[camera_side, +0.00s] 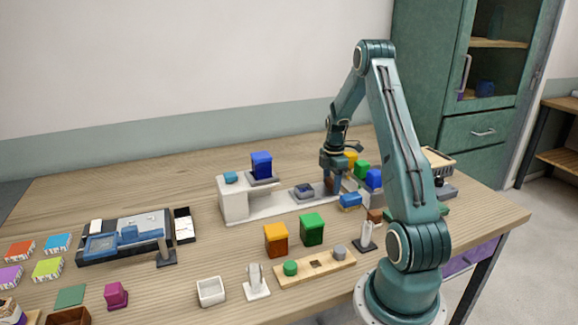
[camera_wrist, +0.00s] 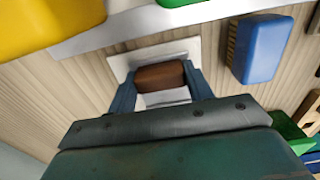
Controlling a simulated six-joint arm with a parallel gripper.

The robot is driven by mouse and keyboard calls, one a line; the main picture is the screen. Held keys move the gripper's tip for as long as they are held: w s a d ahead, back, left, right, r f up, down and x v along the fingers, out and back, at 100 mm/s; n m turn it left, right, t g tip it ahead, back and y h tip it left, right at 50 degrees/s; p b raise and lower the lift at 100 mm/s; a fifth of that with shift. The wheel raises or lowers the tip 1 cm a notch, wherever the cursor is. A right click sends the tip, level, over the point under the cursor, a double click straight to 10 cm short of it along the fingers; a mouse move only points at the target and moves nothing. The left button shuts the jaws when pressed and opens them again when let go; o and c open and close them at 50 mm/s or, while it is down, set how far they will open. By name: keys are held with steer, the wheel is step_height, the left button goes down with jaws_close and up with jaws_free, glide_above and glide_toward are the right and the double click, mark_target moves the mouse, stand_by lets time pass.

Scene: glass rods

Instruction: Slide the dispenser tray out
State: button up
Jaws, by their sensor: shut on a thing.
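A white dispenser (camera_side: 233,203) stands mid-table with a blue block (camera_side: 261,165) on its upper arm. In the wrist view, my gripper (camera_wrist: 160,88) is shut on a brown block-like piece (camera_wrist: 160,75), one blue finger on each side. A white frame-like part (camera_wrist: 150,52) lies around and beneath it. I cannot tell whether this white part is the dispenser tray or whether the brown piece is its handle.
A blue brush-like block (camera_side: 350,200) lies just beside my gripper; it also shows in the wrist view (camera_wrist: 260,48). Yellow (camera_side: 350,158), green (camera_side: 362,168) and blue (camera_side: 374,178) blocks stand close by. Orange (camera_side: 276,239) and green (camera_side: 312,229) blocks stand in front.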

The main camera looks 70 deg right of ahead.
steer(key=shift+s+d, duration=0.2)
steer(key=o, duration=1.4)
steer(key=shift+r, duration=0.1)
step_height(320, 180, up, 14)
steer(key=shift+f, duration=0.15)
